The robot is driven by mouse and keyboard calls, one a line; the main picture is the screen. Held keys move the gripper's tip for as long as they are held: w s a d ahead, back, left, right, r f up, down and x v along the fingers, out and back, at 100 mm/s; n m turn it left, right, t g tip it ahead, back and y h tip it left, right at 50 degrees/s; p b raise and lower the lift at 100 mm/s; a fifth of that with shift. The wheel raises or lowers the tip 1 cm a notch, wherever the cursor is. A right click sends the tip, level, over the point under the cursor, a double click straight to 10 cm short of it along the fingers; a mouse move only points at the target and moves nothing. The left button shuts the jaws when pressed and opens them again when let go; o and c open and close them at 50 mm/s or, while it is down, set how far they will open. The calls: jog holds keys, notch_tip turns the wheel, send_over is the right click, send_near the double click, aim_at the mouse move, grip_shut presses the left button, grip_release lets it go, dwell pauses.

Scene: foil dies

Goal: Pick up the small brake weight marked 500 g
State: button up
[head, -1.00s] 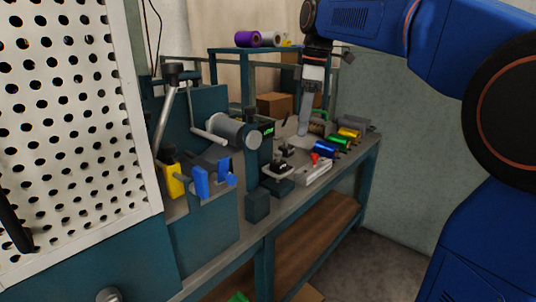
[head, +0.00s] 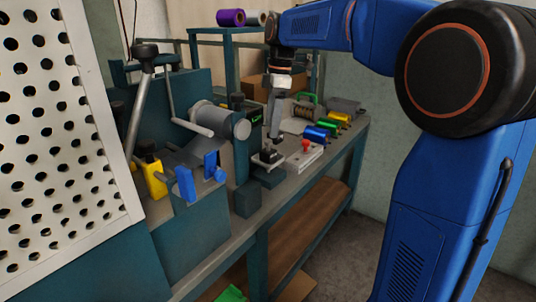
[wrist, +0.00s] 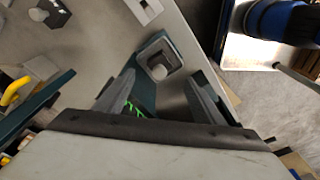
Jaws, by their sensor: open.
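My gripper (head: 274,134) points down over the bench, just above a small dark weight with a knob (head: 268,156). In the wrist view my gripper (wrist: 164,76) is open, its two fingers apart and nothing held between them. A second dark knobbed piece (wrist: 50,12) is at the upper left of the wrist view. No 500 g marking is legible, so I cannot tell the weights apart by mark.
A grey plate with a red knob (head: 305,146) lies right of my gripper. Blue, green and yellow foil rolls (head: 326,128) stand behind it. The machine with a grey cylinder (head: 236,124) and lever is close on the left. The bench's front edge (head: 290,195) is near.

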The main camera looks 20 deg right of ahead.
aim_at(268, 140)
jog(key=shift+w+a+f, duration=0.1)
jog(key=shift+a+f, duration=0.1)
jog(key=shift+f, duration=1)
jog(key=shift+s+a+f, duration=0.1)
jog(key=shift+a+f, duration=0.1)
jog(key=shift+f, duration=1)
jog(key=shift+w+a+f, duration=0.1)
jog(key=shift+a+f, duration=0.1)
jog(key=shift+f, duration=1)
jog(key=shift+c, duration=0.4)
